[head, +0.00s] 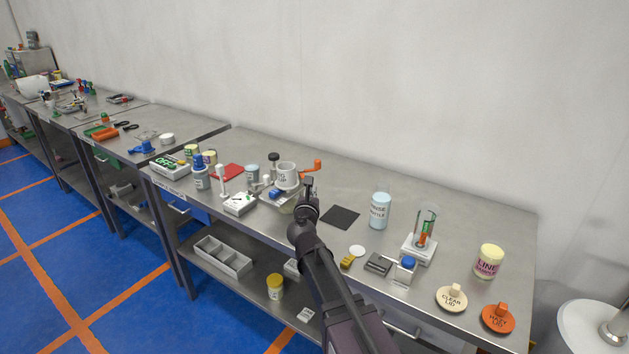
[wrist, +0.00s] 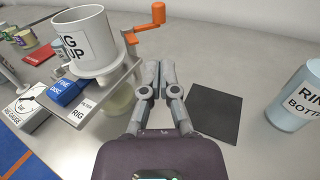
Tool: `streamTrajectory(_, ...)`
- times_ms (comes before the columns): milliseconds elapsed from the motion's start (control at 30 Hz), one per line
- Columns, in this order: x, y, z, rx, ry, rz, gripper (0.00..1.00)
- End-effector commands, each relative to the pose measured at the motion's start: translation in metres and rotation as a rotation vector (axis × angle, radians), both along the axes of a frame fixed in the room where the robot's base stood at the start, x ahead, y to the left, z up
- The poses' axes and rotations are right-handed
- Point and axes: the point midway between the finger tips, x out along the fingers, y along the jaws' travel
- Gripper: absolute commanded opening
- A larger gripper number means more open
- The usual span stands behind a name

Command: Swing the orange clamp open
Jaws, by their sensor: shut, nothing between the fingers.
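The orange clamp (head: 311,166) is an arm with a raised knob, fixed at the right side of the filter rig beside the white cup (head: 287,174). In the wrist view the orange clamp (wrist: 147,27) reaches from the cup's rim area to the right, its knob upright at the outer end. The filter rig (wrist: 106,92) is a metal stand with a white label, and the white cup (wrist: 88,40) sits on top. My gripper (head: 308,182) is shut and empty. In the wrist view my gripper (wrist: 160,66) appears below and right of the clamp, apart from it.
A blue block (wrist: 64,92) lies at the rig's left. A black mat (head: 340,217) is to the right, then a rinse bottle (head: 380,209) and a tube stand (head: 419,248). Lids and small boxes line the front right. Bare bench surrounds the mat.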

Motion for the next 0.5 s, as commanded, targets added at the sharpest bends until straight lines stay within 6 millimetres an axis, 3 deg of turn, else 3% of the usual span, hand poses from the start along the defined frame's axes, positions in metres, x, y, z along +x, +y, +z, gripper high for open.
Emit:
streamTrajectory(267, 0.025, -0.002, 0.000, 0.000, 0.000, -0.001, 0.00)
streamTrajectory(500, 0.061, -0.006, 0.000, 0.000, 0.000, -0.001, 0.00)
